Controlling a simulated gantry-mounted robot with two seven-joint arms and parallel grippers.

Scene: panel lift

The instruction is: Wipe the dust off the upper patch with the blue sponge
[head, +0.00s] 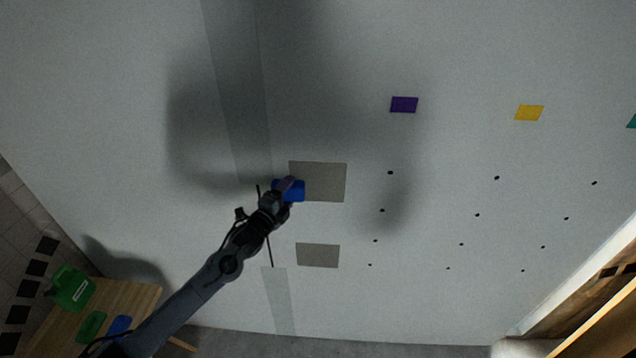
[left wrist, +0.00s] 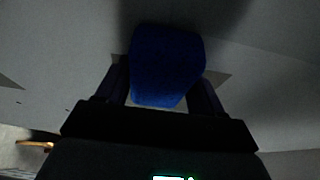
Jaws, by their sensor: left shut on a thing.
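The blue sponge (head: 294,191) is held in my left gripper (head: 287,190), which is shut on it. In the head view it overlaps the left edge of the upper dust patch (head: 326,181), a grey-brown rectangle on the pale panel. Whether the sponge touches the panel I cannot tell. In the left wrist view the sponge (left wrist: 166,65) sits between the two dark fingers (left wrist: 166,90), with a bit of the patch (left wrist: 214,80) beside it. A lower dust patch (head: 318,255) lies below on the panel. My right gripper is not in view.
A wooden table (head: 140,297) at lower left holds a green container (head: 70,288), a green item (head: 91,326) and a blue item (head: 119,326). Purple (head: 404,104) and yellow (head: 529,112) squares and several dark dots mark the panel's right side. A wooden edge (head: 600,325) is at lower right.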

